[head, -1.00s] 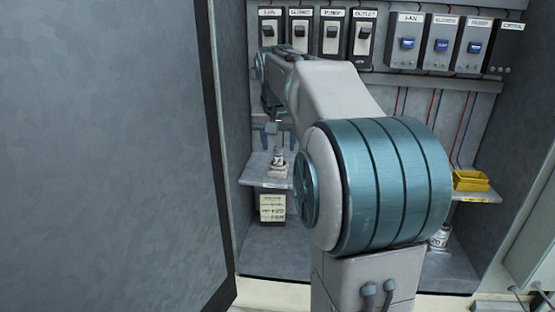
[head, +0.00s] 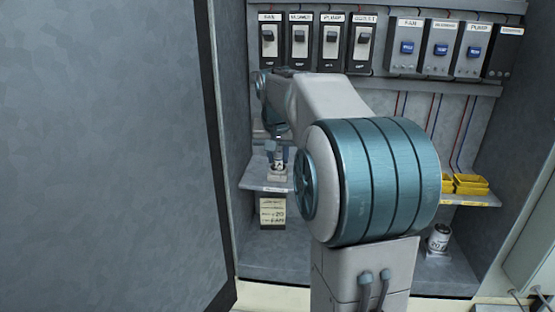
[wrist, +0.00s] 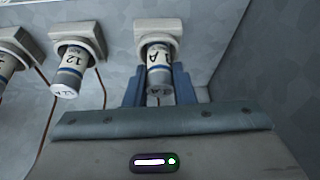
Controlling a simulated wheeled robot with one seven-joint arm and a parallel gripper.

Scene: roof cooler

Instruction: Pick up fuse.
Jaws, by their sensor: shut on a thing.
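A light grey cylindrical fuse (wrist: 159,72) with a blue band and dark lettering is between my gripper's two blue fingers (wrist: 159,90) in the wrist view. My gripper is shut on it. The fuse's far end still meets a pale square holder (wrist: 160,30). In the head view my gripper (head: 277,143) is at the fuse (head: 277,162) above the left part of the shelf (head: 258,180). My arm hides the middle of the shelf.
Two more fuses (wrist: 70,72) (wrist: 6,65) stand in holders to the left in the wrist view. The head view shows yellow bins (head: 470,184), a can-like cylinder (head: 438,238) below the shelf, a note card (head: 272,212), switches (head: 332,42) above and a large grey door (head: 100,150) at left.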

